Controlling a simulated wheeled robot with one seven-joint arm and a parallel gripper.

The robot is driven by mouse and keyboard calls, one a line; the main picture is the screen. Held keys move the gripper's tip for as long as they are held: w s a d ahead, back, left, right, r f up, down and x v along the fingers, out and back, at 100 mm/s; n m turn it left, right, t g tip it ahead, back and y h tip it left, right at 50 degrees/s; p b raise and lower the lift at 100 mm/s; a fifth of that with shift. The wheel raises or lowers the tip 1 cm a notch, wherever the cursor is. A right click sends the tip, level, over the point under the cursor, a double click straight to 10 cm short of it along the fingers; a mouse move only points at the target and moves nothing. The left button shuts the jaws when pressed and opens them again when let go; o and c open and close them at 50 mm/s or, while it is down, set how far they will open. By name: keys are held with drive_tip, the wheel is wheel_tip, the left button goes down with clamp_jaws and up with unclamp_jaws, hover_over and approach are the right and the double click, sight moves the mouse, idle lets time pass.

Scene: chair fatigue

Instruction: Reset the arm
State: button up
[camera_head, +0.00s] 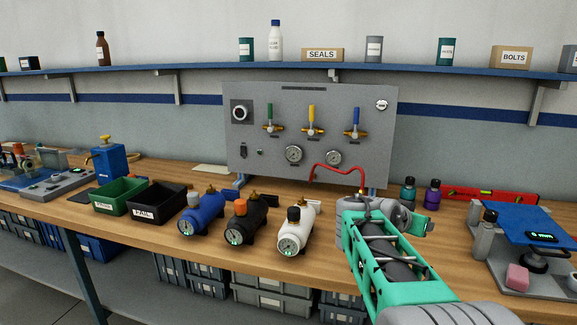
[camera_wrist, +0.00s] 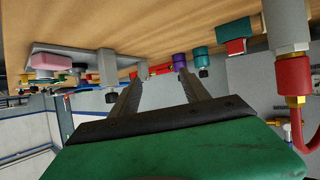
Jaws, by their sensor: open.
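My arm reaches in from the lower right of the head view, its green link over the front of the workbench (camera_head: 150,210). My gripper (camera_wrist: 162,82) shows in the wrist view as two dark parallel fingers, apart and with nothing between them. In the head view the gripper is mostly hidden behind the arm, near the right end of the grey panel (camera_head: 360,125). The wrist view is upside down, with the wooden bench top at its upper side. A red hose (camera_head: 325,168) from the panel ends beside the arm; it also shows in the wrist view (camera_wrist: 294,105).
Blue (camera_head: 203,211), black (camera_head: 243,220) and white (camera_head: 296,231) gauge canisters stand left of the arm. Green (camera_head: 118,196) and black (camera_head: 158,203) bins sit further left. Teal (camera_head: 407,193) and purple (camera_head: 432,195) bottles and a blue-topped device (camera_head: 530,222) stand right of it.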

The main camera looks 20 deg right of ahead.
drive_tip(key=s+a+f+n+y+p, duration=0.1)
drive_tip(key=s+a+n+y+p, duration=0.25)
drive_tip(key=a, duration=0.75)
drive_tip(key=s+a+f+n+y+p, duration=0.1)
drive_tip(key=s+a+n+y+p, duration=0.25)
drive_tip(key=a, duration=0.75)
drive_tip(key=s+a+f+n+g+y+p, duration=0.2)
drive_tip(key=s+a+f+n+y, duration=0.1)
drive_tip(key=s+a, duration=0.9)
drive_tip(key=shift+s+a+f+n+g+y+p, duration=0.2)
drive_tip(key=shift+s+a+n+g+y+p, duration=0.15)
drive_tip(key=shift+n+y, duration=0.4)
